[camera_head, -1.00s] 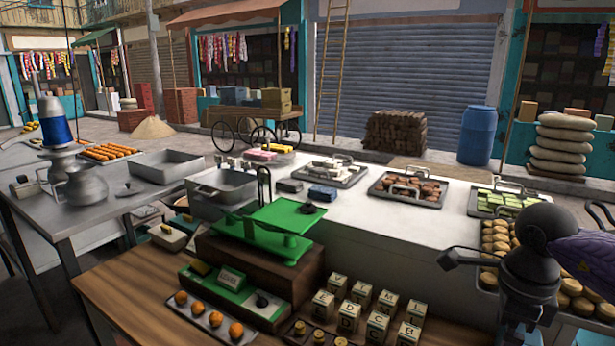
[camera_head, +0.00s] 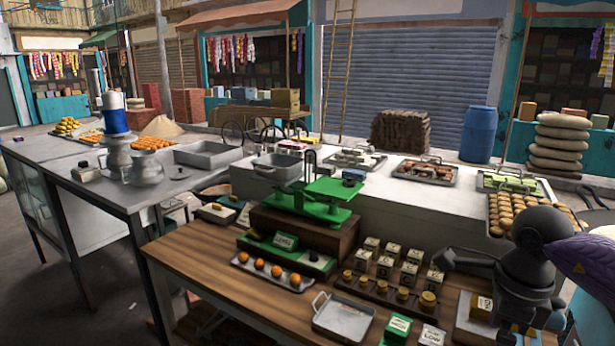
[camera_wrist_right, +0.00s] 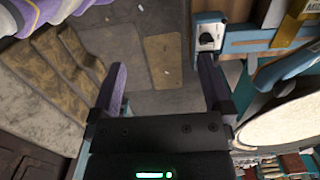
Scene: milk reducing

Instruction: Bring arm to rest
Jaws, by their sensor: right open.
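My right gripper (camera_wrist_right: 163,72) shows in the right wrist view, with its two purple fingers spread apart. Nothing is between them. Beyond the fingers I see grey ground and a tan patch, so the gripper hangs clear of any surface. In the head view, dark and purple links of my right arm stand at the right edge, in front of the counter's right end. The fingers cannot be made out there. My left gripper and left arm are not in view.
A wooden counter (camera_head: 215,262) carries a green scale (camera_head: 318,197), a tray of orange balls (camera_head: 240,259), lettered blocks (camera_head: 410,275) and an empty metal tray (camera_head: 342,320). A metal table (camera_head: 130,192) with pots stands left. Open ground lies at the lower left.

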